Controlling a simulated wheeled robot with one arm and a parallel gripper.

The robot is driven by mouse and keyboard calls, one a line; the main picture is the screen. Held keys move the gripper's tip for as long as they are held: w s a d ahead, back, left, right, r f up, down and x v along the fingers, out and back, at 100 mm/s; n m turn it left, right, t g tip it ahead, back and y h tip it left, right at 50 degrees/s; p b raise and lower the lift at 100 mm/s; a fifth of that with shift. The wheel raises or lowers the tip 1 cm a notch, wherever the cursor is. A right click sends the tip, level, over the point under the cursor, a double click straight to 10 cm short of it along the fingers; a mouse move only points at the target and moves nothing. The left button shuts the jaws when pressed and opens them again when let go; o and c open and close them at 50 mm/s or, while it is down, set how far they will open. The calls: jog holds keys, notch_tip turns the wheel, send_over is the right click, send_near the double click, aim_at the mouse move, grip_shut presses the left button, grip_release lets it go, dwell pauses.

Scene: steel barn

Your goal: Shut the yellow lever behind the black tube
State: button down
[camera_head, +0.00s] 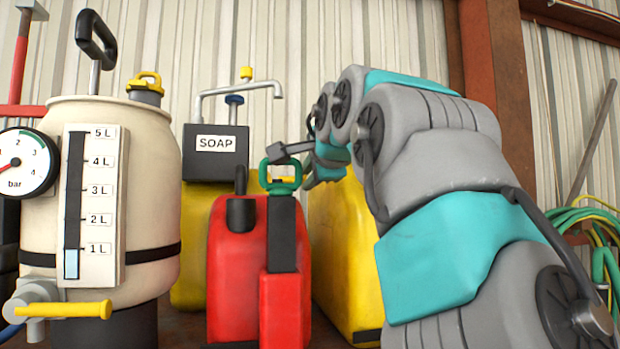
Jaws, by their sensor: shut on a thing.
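The black tube (281,236) stands upright in front of the red can (224,277). A green loop (297,176) sits at its top. Small yellow parts (280,181) show through the loop; I take them for the yellow lever behind the tube, mostly hidden. My gripper (279,153) reaches in from the right, with a dark grey tip just above the loop and overlapping its upper edge in the picture. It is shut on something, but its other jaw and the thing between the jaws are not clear. Whether the lever touches the gripper cannot be told.
A cream sprayer (150,190) with a pressure dial and another yellow lever (64,309) stands at left. A yellow soap container (190,250) with a black SOAP box (215,165) and a yellow can (340,255) crowd behind. My arm fills the right side.

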jog(key=shift+s+m+h, duration=0.15)
jog(key=shift+m+h, duration=0.25)
jog(key=shift+h, duration=0.1)
jog(key=c, duration=0.8)
grip_release()
jog(key=shift+s, duration=0.1)
jog(key=b+v, duration=0.2)
jog(key=v, duration=0.5)
jog(key=shift+s, duration=0.35)
jog(key=shift+c, duration=0.3)
